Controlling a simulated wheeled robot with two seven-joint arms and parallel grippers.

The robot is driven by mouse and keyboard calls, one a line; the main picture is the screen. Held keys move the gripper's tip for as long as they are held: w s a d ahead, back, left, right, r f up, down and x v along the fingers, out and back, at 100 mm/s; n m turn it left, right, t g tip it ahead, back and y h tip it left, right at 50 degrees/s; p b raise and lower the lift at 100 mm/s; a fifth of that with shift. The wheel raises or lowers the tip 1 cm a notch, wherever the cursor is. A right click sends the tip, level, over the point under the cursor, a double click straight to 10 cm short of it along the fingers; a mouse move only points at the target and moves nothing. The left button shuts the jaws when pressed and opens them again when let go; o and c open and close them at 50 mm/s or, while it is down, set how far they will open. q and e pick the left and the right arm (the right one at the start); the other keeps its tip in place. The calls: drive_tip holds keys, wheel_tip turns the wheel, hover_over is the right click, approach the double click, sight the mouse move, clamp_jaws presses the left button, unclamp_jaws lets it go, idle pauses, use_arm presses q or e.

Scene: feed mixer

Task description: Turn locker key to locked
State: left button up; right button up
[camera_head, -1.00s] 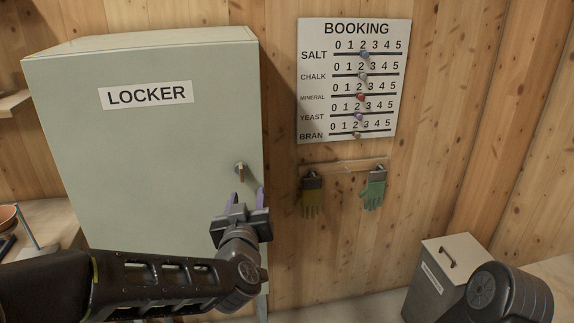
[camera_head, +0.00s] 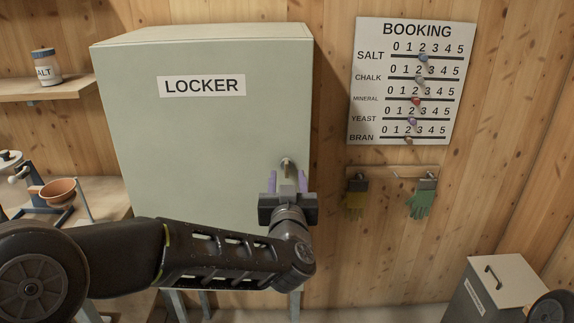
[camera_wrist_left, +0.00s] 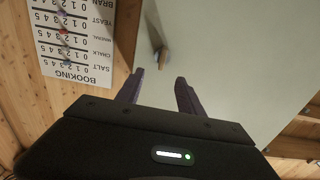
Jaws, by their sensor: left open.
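The key also shows in the left wrist view (camera_wrist_left: 162,58), just beyond my fingertips. Its exact turn angle is hard to tell. My left gripper (camera_head: 287,180) is open, with its two purple fingers pointing at the door just below the key. In the left wrist view the left gripper (camera_wrist_left: 160,77) has empty space between its fingers, roughly in line with the key. My right gripper is out of view.
Right of the locker are the BOOKING board (camera_head: 408,85) with sliders, and gloves (camera_head: 422,200) on a rail. A grey bin (camera_head: 490,285) stands lower right. At left are a shelf (camera_head: 60,90) with a SALT jar (camera_head: 46,67), and a bench holding a brown bowl (camera_head: 59,190).

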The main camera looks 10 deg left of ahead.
sight(287, 165)
use_arm(q)
drive_tip(key=p+x, duration=0.1)
drive_tip(key=x, duration=0.5)
drive_tip(key=shift+w+a, duration=0.1)
drive_tip(key=shift+w, duration=0.05)
drive_tip(key=shift+c, duration=0.2)
clamp_jaws()
